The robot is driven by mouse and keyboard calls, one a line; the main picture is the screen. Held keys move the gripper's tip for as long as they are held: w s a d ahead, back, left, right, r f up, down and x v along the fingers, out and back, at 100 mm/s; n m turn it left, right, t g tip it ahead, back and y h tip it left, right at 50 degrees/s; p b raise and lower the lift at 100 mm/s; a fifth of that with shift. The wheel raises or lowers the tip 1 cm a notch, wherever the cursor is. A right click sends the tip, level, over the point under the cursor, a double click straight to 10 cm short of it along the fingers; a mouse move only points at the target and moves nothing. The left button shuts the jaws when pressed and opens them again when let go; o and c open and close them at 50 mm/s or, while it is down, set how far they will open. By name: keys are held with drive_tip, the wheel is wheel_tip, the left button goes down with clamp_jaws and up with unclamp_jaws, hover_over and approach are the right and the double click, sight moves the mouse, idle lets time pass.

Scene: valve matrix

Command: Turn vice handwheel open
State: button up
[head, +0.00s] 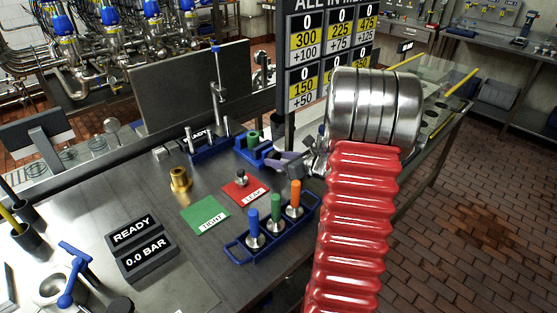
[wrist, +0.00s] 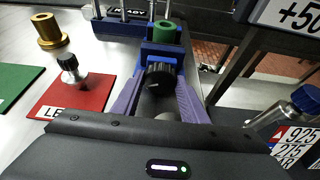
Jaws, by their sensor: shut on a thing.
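The blue vice (head: 247,152) stands on the steel bench, and a green cylindrical part (head: 253,138) sits in its jaws. In the wrist view the vice (wrist: 163,50) lies straight ahead, with the green part (wrist: 167,32) at its far end. Its black knurled handwheel (wrist: 160,76) faces me. My gripper (wrist: 159,88) has its purple fingers on both sides of the handwheel and is shut on it. In the head view my gripper (head: 281,162) reaches the vice's near right end from the right, and the handwheel is mostly hidden there.
A red card (head: 246,192) with a small metal knob on it and a green card (head: 205,215) lie nearby. A brass fitting (head: 180,179) stands behind them. A blue rack (head: 270,240) with coloured-handled tools is in front. A sign board (head: 329,50) rises behind the vice.

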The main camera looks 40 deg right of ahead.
drive_tip(key=shift+a+n+h, duration=0.2)
drive_tip(key=shift+n+h, duration=0.6)
drive_tip(key=shift+n, duration=0.4)
drive_tip(key=shift+a+n+t+h, duration=0.1)
drive_tip(key=shift+n+t+h, duration=0.2)
drive_tip(key=shift+n+h, duration=0.65)
drive_tip(key=shift+n, duration=0.25)
drive_tip(key=o, duration=1)
drive_tip(key=shift+o, duration=0.2)
drive_tip(key=shift+r, duration=0.1)
wheel_tip(320, 180, up, 10)
drive_tip(key=shift+f, duration=0.2)
